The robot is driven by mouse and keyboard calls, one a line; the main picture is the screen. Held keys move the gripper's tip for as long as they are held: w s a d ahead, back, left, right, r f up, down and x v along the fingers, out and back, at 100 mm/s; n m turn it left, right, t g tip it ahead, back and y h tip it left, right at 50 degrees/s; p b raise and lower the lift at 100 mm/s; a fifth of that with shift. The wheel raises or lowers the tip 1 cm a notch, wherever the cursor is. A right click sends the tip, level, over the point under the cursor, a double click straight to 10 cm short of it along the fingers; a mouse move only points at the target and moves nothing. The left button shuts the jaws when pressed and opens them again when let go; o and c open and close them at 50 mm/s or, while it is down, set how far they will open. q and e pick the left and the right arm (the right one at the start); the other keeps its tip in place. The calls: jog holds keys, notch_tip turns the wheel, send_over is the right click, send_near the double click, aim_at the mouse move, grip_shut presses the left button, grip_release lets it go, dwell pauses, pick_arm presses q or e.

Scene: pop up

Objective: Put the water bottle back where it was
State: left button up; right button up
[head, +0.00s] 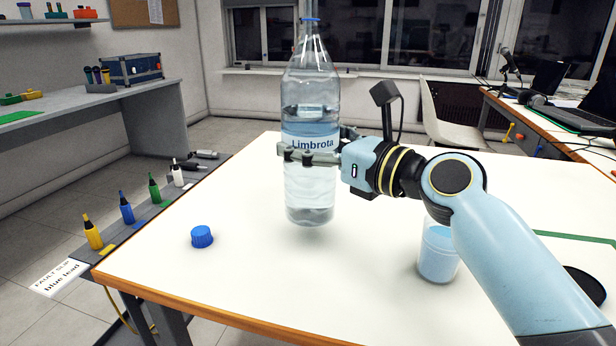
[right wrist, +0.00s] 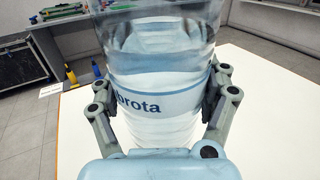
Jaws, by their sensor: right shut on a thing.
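The water bottle (head: 312,188) is large, clear and upright, with a "Limbrota" label and water inside. Its base seems to be slightly above the white table (head: 250,290), with a faint shadow under it. My right gripper (head: 308,157) is shut around the bottle at the label. In the right wrist view both fingers of the gripper (right wrist: 160,100) press on the sides of the bottle (right wrist: 155,75). A blue cap (head: 202,237) lies on the table to the left of the bottle. My left gripper is not in view.
A cup of bluish water (head: 438,252) stands on the table, partly behind my right arm. A black round thing (head: 586,285) lies at the right. The front middle of the table is clear.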

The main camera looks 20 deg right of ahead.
aim_at(309, 169)
jog(key=shift+a+f, duration=0.15)
jog(key=shift+f, duration=0.05)
notch_tip(309, 169, down, 4)
jog(key=b, duration=0.2)
jog(key=shift+r+b, duration=0.2)
jog(key=shift+b, duration=0.1)
jog(key=shift+f, duration=0.1)
jog(key=shift+r, duration=0.2)
jog(key=shift+f, duration=0.15)
jog(key=o, duration=1.7)
jog(key=shift+f, duration=0.15)
jog(key=shift+c, duration=0.2)
